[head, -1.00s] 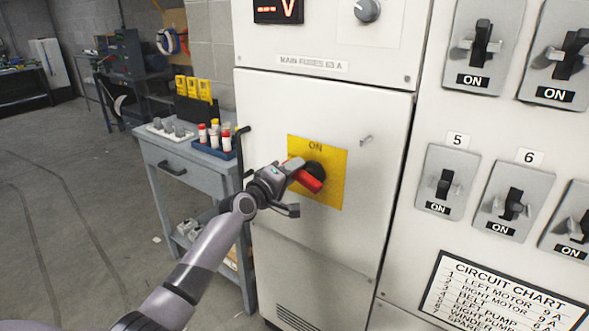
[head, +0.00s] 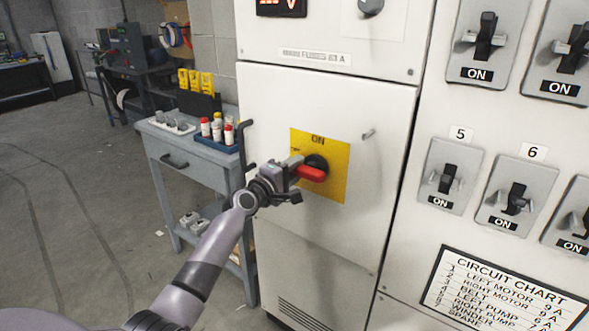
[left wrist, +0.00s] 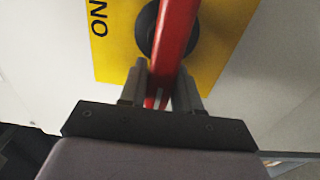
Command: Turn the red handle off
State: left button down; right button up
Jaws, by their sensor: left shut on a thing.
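The red handle (head: 312,173) sits on a black round hub on a yellow plate (head: 335,188) marked ON, on the white cabinet door. In the head view the handle lies close to level, across the hub. My left gripper (head: 296,172) is shut on the handle's left end. The left wrist view shows the red handle (left wrist: 174,45) running between the two grey fingers (left wrist: 160,88), with the word ON at the left of the yellow plate. Part of the handle's end is hidden by the gripper in the head view. My right gripper is in neither view.
A door latch (head: 368,134) sticks out to the upper right of the plate. A panel of grey switches (head: 448,176) marked ON is at the right. A grey workbench (head: 185,160) with bottles in a blue tray stands close left of my arm.

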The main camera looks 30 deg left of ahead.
pick_arm(q)
jog(key=c, duration=0.9)
grip_release()
jog(key=s, duration=0.4)
jog(key=s+p, duration=0.1)
jog(key=s, duration=0.2)
jog(key=shift+a, duration=0.25)
